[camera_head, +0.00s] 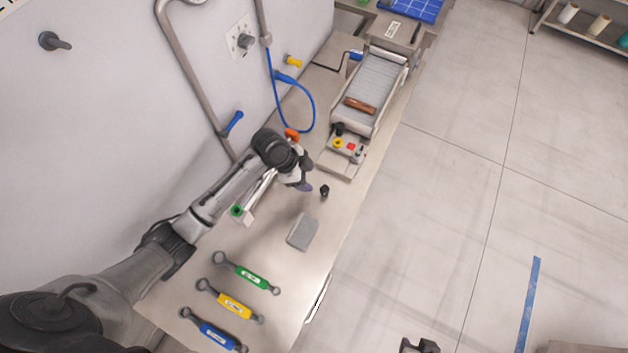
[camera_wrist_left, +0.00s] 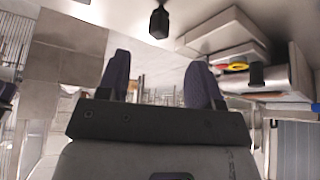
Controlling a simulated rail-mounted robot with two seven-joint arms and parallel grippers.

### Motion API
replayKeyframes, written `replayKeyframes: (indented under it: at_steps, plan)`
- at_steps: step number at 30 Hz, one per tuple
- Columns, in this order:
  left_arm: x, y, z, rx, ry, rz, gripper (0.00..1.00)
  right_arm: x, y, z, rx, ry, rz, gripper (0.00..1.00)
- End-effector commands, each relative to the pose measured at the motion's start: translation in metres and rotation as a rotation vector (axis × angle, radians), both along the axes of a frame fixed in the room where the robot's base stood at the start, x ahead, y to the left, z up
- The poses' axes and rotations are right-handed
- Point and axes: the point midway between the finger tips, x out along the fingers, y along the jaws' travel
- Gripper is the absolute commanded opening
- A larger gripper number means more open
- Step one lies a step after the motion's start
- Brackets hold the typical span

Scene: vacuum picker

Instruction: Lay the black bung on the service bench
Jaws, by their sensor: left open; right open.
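The black bung (camera_head: 325,191) is a small dark piece near the front edge of the steel service bench (camera_head: 282,204). In the left wrist view the bung (camera_wrist_left: 159,22) shows at the top, beyond the two fingertips and roughly between them in the picture. My left gripper (camera_head: 306,184) is just left of the bung in the head view, apart from it. In the left wrist view its dark fingers (camera_wrist_left: 158,75) are spread with nothing between them. My right gripper (camera_head: 419,346) shows only in part at the bottom edge, away from the bench, open.
A grey block (camera_head: 302,231) lies on the bench below the bung. Green (camera_head: 246,273), yellow (camera_head: 230,300) and blue (camera_head: 213,330) wrenches lie at the near end. A control box (camera_head: 346,148) and a roller tray (camera_head: 371,83) stand farther along. Bare bench surrounds the bung.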

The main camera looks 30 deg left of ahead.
Motion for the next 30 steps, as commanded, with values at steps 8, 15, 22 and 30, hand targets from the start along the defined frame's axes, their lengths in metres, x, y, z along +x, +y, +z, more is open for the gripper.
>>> replayKeyframes:
  at_steps: [8,15,22,30]
  plan:
    - [-0.005,0.012,0.023,0.001,0.000,0.000,0.60,0.000,-0.002,0.001,-0.008,0.000,0.005,0.43]
    - [-0.006,0.013,0.026,0.001,0.001,0.001,0.60,0.000,-0.002,0.001,-0.008,0.000,0.006,0.43]
    - [-0.048,-0.002,0.005,0.018,0.037,0.093,0.60,0.000,-0.002,0.001,-0.005,0.000,0.004,0.43]
    - [-0.165,-0.012,-0.014,0.075,0.108,0.492,0.60,0.000,0.000,0.001,0.000,0.001,0.000,0.43]
